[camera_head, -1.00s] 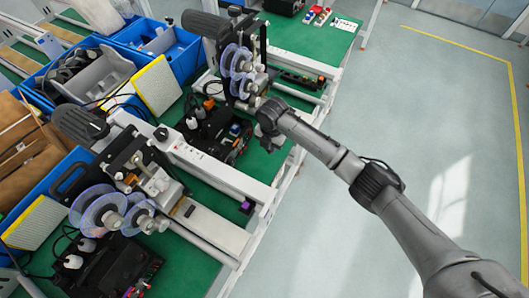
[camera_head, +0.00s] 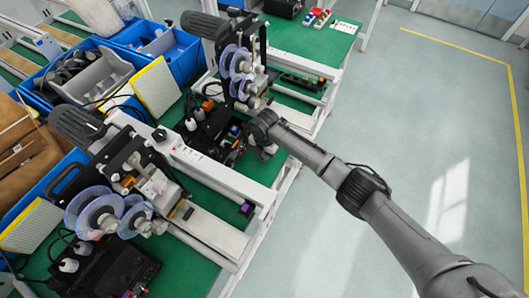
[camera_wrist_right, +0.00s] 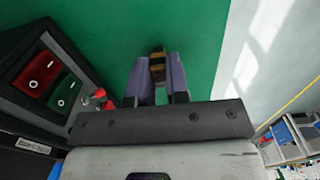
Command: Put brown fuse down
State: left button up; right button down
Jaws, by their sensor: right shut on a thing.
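My right gripper (camera_head: 262,151) hangs over the green tabletop, near the table's right edge and beside the black box between the two coder machines. In the right wrist view the two fingers of the right gripper (camera_wrist_right: 155,82) are shut on a small brown fuse (camera_wrist_right: 157,64) with dark and tan bands. The fuse shows between the fingertips against bare green tabletop (camera_wrist_right: 195,40). I cannot tell whether it touches the surface. In the head view the fuse is hidden or too small to make out. My left gripper is not in view.
A black box with a red and a green rocker switch (camera_wrist_right: 48,82) stands close left of the fingers. The near coder machine (camera_head: 165,150) and far coder machine (camera_head: 235,60) have clear reels. Blue bins (camera_head: 150,40) stand at left. The floor (camera_head: 420,120) is open at right.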

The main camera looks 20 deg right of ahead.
jog(key=shift+f, duration=0.15)
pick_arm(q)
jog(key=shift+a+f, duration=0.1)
pick_arm(e)
jog(key=c, duration=1.6)
grip_release()
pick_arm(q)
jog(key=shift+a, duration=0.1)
pick_arm(e)
jog(key=o, duration=0.5)
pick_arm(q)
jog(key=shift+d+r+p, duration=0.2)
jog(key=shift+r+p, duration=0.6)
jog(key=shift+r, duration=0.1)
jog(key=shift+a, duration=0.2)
pick_arm(e)
notch_tip(320, 180, up, 12)
